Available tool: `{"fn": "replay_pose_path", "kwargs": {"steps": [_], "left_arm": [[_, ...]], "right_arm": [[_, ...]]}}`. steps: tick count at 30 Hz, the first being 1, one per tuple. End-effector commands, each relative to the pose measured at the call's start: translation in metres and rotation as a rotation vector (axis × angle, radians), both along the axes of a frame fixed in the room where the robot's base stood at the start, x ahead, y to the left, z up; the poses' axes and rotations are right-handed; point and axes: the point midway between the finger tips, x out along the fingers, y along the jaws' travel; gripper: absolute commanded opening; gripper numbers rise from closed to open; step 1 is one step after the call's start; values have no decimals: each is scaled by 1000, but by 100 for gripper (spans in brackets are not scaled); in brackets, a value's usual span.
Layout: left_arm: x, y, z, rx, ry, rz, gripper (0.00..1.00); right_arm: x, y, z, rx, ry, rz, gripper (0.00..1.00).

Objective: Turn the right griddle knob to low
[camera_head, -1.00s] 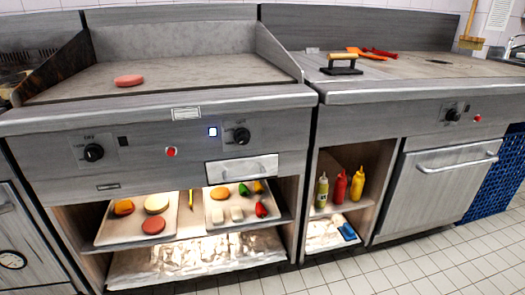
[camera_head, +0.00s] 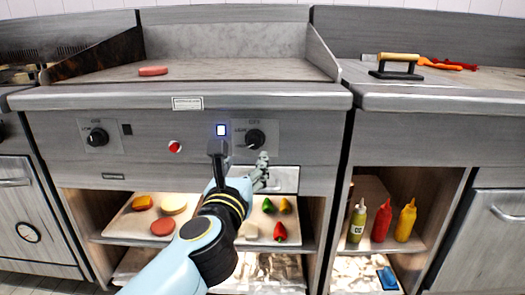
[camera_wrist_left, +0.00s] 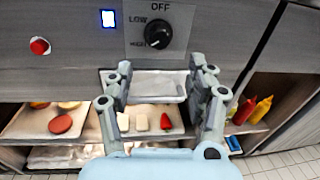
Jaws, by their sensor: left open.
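The right griddle knob (camera_head: 255,138) is a round black dial on the griddle's grey front panel. It also shows in the left wrist view (camera_wrist_left: 159,34), with OFF printed above it, LOW to its upper left and HIGH to its lower left. My left gripper (camera_head: 240,156) is open and empty, just below and in front of the knob. In the left wrist view its two fingers (camera_wrist_left: 160,66) stand apart below the knob, not around it. My right gripper is not in view.
A lit blue-white switch (camera_head: 221,130) and a red button (camera_head: 175,147) sit left of the knob. The left griddle knob (camera_head: 97,137) is farther left. A drawer front (camera_head: 284,180) lies below the knob, above a shelf with food trays.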

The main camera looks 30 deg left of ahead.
Motion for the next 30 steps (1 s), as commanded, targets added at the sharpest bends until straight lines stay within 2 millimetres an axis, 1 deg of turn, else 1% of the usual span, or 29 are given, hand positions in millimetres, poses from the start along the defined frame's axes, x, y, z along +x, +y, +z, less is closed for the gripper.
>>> {"fn": "replay_pose_path", "kwargs": {"steps": [1,6,9,13,18,25,26,30], "left_arm": [[10,4,3,4,-4,-1,56],[42,19,2,4,-2,-1,56],[58,27,1,4,-1,0,56],[73,33,0,4,1,-1,56],[81,37,0,3,3,-1,56],[82,37,0,4,2,-1,56],[82,37,0,4,2,-1,54],[82,37,0,4,2,-1,36]], "right_arm": [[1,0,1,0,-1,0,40],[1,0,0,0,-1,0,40],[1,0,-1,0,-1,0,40],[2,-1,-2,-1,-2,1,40],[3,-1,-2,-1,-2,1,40],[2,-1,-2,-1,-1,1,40],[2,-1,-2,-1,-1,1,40],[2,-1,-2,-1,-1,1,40]]}}
